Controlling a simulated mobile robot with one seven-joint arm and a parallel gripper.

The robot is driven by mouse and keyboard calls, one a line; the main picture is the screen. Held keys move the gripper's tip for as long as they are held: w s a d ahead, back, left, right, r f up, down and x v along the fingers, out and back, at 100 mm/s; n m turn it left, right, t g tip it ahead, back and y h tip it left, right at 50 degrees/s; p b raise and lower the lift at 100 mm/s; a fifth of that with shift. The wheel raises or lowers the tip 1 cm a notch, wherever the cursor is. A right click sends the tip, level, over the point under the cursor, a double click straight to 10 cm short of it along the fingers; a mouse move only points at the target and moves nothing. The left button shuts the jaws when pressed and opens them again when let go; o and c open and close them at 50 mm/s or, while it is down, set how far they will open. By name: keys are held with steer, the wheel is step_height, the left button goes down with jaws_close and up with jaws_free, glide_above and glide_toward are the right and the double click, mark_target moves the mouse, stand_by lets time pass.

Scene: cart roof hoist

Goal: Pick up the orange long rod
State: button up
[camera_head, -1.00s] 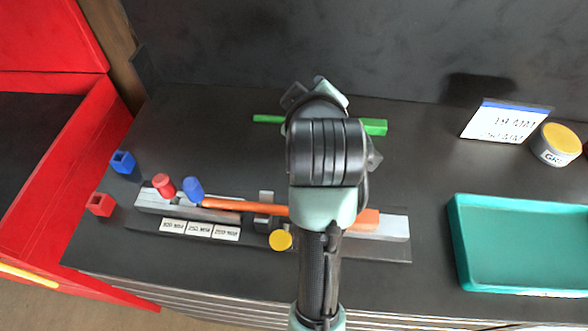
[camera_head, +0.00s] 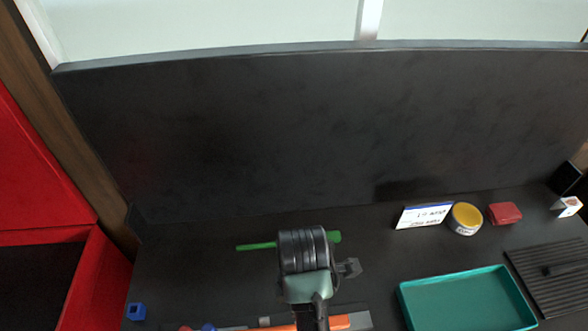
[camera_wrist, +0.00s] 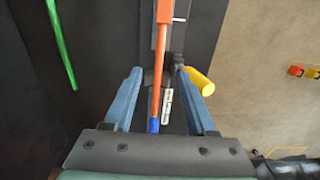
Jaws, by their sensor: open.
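The orange long rod (camera_wrist: 161,62) runs lengthwise between my gripper's blue fingers in the wrist view, with a blue end (camera_wrist: 153,126) near the palm. My gripper (camera_wrist: 161,72) is open, with a finger on each side of the rod and gaps on both sides. Whether the rod is level with the fingertips or below them cannot be told. In the head view, part of the orange rod (camera_head: 340,322) shows at the bottom edge, partly hidden by my arm.
A green rod (camera_wrist: 62,45) lies apart to the left. A yellow cylinder (camera_wrist: 200,82) is close beside the right finger. White labels (camera_wrist: 167,104) lie near the rod. A teal tray (camera_head: 465,300), sign (camera_head: 423,215), yellow-lidded can (camera_head: 465,218) and ribbed black mat (camera_head: 555,272) are to the right.

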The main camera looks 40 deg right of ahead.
steer(key=b, duration=0.4)
glide_toward(284, 329)
steer(key=s+d, duration=0.1)
steer(key=d+f, duration=0.1)
steer(key=d, duration=0.1)
steer(key=shift+s+f, duration=0.15)
steer(key=shift+s, duration=0.25)
steer(key=shift+d+f+p, duration=0.15)
steer(key=shift+f+p, duration=1.3)
steer(key=shift+f, duration=2.45)
jaws_close()
